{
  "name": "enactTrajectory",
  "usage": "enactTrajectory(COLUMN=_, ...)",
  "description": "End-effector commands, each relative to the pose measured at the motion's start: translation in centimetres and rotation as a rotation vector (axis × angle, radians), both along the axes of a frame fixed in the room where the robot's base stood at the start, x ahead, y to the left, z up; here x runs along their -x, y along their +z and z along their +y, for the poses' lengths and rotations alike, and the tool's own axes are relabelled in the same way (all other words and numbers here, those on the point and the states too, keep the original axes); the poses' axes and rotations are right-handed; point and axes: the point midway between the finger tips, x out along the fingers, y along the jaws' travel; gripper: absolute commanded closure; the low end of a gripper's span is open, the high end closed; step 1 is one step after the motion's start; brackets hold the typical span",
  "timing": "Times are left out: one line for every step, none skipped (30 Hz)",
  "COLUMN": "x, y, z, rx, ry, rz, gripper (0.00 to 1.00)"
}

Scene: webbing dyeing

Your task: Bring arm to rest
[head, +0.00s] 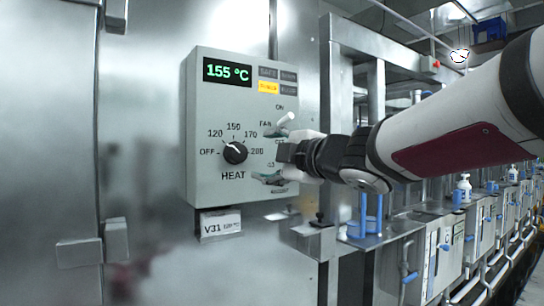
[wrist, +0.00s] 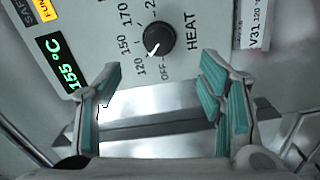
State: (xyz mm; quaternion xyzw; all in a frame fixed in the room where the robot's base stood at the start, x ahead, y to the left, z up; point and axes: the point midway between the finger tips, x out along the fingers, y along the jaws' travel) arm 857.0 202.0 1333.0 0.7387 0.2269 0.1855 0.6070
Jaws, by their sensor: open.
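My gripper (head: 268,157) is open and empty in front of the right part of the grey control box (head: 200,100). In the wrist view its teal-padded fingers (wrist: 160,76) stand wide apart with nothing between them. The black HEAT knob (head: 235,152) is left of the fingers and apart from them; it also shows in the wrist view (wrist: 160,38). Its white mark points between 120 and 150. The display (head: 227,72) reads 155 °C. A white FAN lever (head: 286,119) tilts up near ON, its base partly hidden by my gripper. My arm reaches in from the right.
A yellow lamp (head: 268,87) is lit on the box. A V31 label (head: 221,225) hangs below it. A steel frame post (head: 328,100) stands close to the right of the box. Blue-handled units (head: 430,262) and a white bottle (head: 464,187) line the right side.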

Motion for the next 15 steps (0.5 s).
enactTrajectory(x=0.0, y=0.0, z=0.0, rx=0.000, ry=0.000, rz=0.000, gripper=0.38)
enactTrajectory(x=0.0, y=0.0, z=0.0, rx=0.000, ry=0.000, rz=0.000, gripper=0.38)
enactTrajectory(x=0.0, y=0.0, z=0.0, rx=0.000, ry=0.000, rz=0.000, gripper=0.38)
enactTrajectory(x=0.0, y=0.0, z=0.0, rx=0.000, ry=0.000, rz=0.000, gripper=0.38)
enactTrajectory(x=0.0, y=0.0, z=0.0, rx=0.000, ry=-0.001, rz=0.000, gripper=0.38)
enactTrajectory(x=0.0, y=0.1, z=-0.1, rx=-0.003, ry=-0.005, rz=0.003, gripper=0.38)
enactTrajectory(x=0.1, y=0.1, z=-0.4, rx=-0.007, ry=-0.014, rz=0.008, gripper=0.38)
enactTrajectory(x=0.2, y=0.2, z=-0.8, rx=-0.016, ry=-0.029, rz=0.016, gripper=0.38)
enactTrajectory(x=0.4, y=0.4, z=-1.6, rx=-0.030, ry=-0.060, rz=0.034, gripper=0.38)
enactTrajectory(x=0.6, y=0.4, z=-2.5, rx=-0.047, ry=-0.093, rz=0.055, gripper=0.38)
enactTrajectory(x=0.9, y=0.4, z=-3.6, rx=-0.066, ry=-0.133, rz=0.080, gripper=0.38)
enactTrajectory(x=1.5, y=0.4, z=-5.4, rx=-0.102, ry=-0.198, rz=0.123, gripper=0.38)
enactTrajectory(x=2.1, y=0.2, z=-6.9, rx=-0.133, ry=-0.255, rz=0.161, gripper=0.38)
enactTrajectory(x=2.9, y=-0.1, z=-8.6, rx=-0.169, ry=-0.315, rz=0.204, gripper=0.38)
enactTrajectory(x=4.2, y=-0.7, z=-10.8, rx=-0.220, ry=-0.399, rz=0.269, gripper=0.38)
